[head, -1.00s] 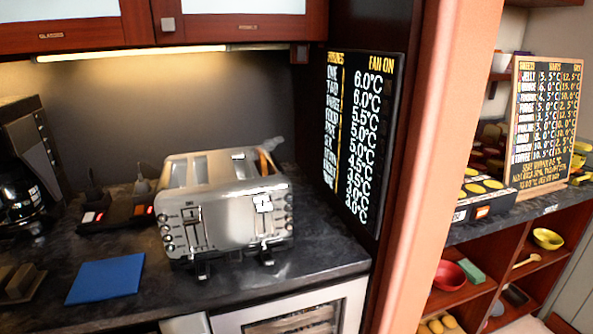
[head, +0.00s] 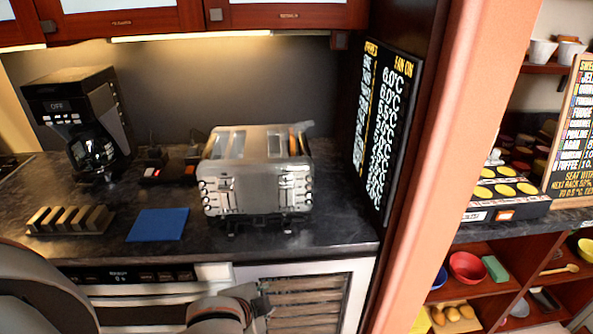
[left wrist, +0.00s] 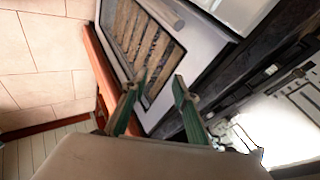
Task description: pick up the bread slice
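A silver toaster (head: 258,180) stands on the dark counter. A narrow brown edge, apparently the bread slice (head: 293,141), shows in its right-hand slot; the rest is hidden inside the toaster. My left gripper (head: 262,299) is low in the head view, in front of the glass-fronted cabinet and below the toaster, well apart from the bread. In the left wrist view its two green fingers (left wrist: 158,82) are spread with nothing between them. The toaster shows blurred at lower right there (left wrist: 265,140). My right gripper is not in view.
A blue square (head: 158,224) and a slotted rack (head: 70,219) lie on the counter left of the toaster. A coffee maker (head: 85,120) stands behind them. A black temperature board (head: 385,130) and an orange-pink post (head: 450,150) close off the right side. The counter's front edge is bare.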

